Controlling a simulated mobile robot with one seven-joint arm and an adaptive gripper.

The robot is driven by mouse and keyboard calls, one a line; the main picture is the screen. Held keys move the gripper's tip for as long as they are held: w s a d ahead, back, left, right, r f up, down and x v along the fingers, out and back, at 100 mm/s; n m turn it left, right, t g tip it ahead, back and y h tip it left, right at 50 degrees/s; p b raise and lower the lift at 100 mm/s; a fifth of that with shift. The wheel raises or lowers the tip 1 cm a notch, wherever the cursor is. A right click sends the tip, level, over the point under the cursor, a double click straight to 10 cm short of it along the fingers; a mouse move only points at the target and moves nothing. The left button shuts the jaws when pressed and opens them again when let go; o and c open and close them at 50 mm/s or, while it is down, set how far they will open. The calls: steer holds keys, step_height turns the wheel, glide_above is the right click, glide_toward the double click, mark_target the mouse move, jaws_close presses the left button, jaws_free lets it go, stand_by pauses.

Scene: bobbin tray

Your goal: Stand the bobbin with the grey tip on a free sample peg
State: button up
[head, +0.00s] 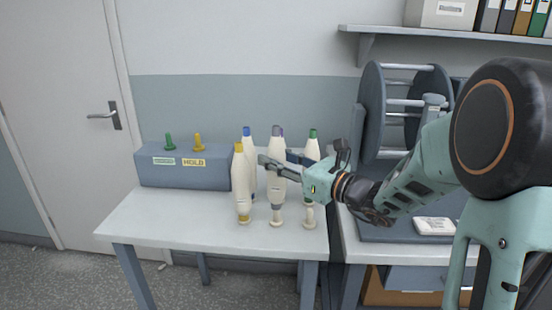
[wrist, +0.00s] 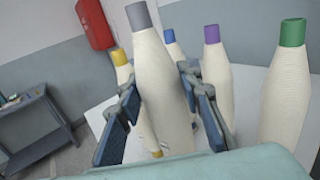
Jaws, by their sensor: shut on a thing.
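The cream bobbin with the grey tip (wrist: 160,75) stands between the two fingers of my gripper (wrist: 160,118) in the wrist view. The fingers are shut on its body, one on each side. In the head view my gripper (head: 279,166) is around this bobbin (head: 277,185) in the table's bobbin group; whether its base is clear of its support is unclear. A blue-grey block (head: 190,174) at the table's back left carries an empty green peg (head: 169,142) and an empty yellow peg (head: 198,142). The yellow peg's label reads HOLD; the green label is too small to read.
A yellow-tipped bobbin (head: 242,185) and a blue-tipped one (head: 248,133) stand close on the left. A purple-tipped one (wrist: 214,75) is behind and a green-tipped one (head: 312,150) is to the right. The table's front left (head: 165,215) is clear.

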mark_target(283, 178)
steer(key=shift+f+b, duration=1.8)
steer(key=shift+f, duration=0.4)
steer(key=o, duration=1.3)
steer(key=shift+d, duration=0.1)
steer(key=v, duration=1.2)
steer(key=shift+a, duration=0.2)
